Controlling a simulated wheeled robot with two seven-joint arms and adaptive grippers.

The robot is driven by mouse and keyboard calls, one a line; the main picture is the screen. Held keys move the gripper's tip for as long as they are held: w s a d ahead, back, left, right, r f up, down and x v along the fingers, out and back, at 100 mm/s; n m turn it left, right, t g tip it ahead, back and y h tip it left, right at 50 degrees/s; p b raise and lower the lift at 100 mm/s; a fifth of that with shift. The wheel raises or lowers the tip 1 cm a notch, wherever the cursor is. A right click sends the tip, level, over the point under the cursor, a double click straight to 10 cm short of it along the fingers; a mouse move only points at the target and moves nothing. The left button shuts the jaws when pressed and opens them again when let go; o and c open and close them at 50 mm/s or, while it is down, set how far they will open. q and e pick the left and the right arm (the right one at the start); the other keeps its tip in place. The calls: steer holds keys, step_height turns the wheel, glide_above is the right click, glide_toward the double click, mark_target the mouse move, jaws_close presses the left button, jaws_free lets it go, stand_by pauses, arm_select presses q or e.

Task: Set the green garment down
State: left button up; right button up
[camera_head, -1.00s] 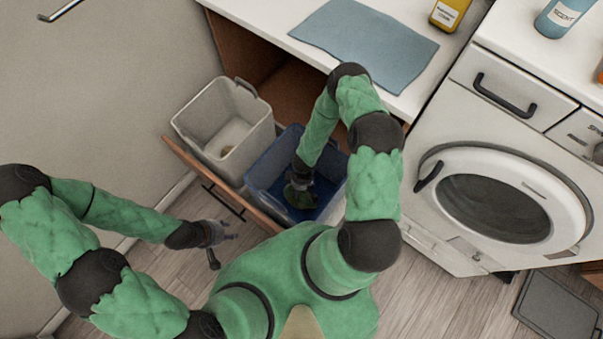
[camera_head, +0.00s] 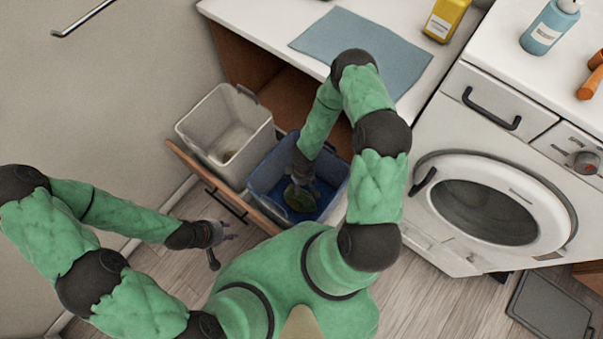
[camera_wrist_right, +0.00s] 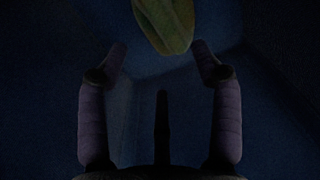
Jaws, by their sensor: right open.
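The green garment (camera_head: 299,197) is inside the blue bin (camera_head: 262,178), low near its bottom. In the right wrist view the garment (camera_wrist_right: 166,24) shows as a crumpled piece at the top, just beyond my fingertips. My right gripper (camera_wrist_right: 158,60) reaches down into the blue bin, its fingers spread wide with nothing between them. In the head view my right gripper (camera_head: 303,182) is partly hidden by its own arm and the garment.
A grey-white bin (camera_head: 222,160) stands left of the blue one in the pulled-out drawer. The counter holds a blue cloth (camera_head: 365,50) and a yellow bottle (camera_head: 444,18). A white washing machine (camera_head: 480,160) with its round door shut stands right of the drawer.

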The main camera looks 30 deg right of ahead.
steer(key=shift+r+p, duration=0.5)
steer(key=shift+r, duration=1.65)
